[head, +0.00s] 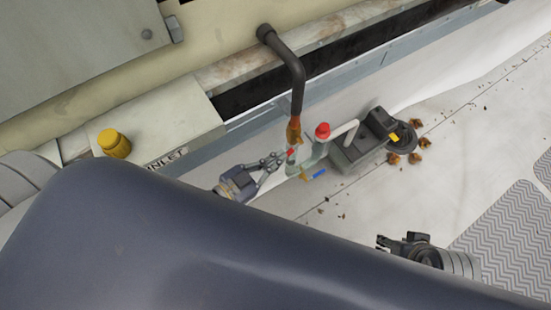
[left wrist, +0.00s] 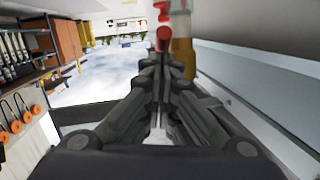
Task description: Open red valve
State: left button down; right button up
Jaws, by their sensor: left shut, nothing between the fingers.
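A small red valve handle (head: 291,152) sits on the fitting below the copper end of a dark pipe (head: 297,85) in the head view. In the left wrist view, a red handle (left wrist: 163,36) shows just beyond my fingertips, by a brass-coloured pipe. My left gripper (head: 284,157) is shut and empty, its tips close to the red handle; I cannot tell whether they touch. It fills the middle of the left wrist view (left wrist: 162,62) and hides what is below. My right gripper (head: 381,243) is at the lower right, far from the valve; its jaws are unclear.
A red cap (head: 322,130) and a blue handle (head: 318,173) are close to the red handle. A dark grey pump-like unit (head: 362,144) stands to their right. A box with a yellow cap (head: 114,143) is at left. Scattered brown debris (head: 394,158) lies on the pale floor.

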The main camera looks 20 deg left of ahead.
jog(key=shift+f+b, duration=0.45)
dwell(0.6)
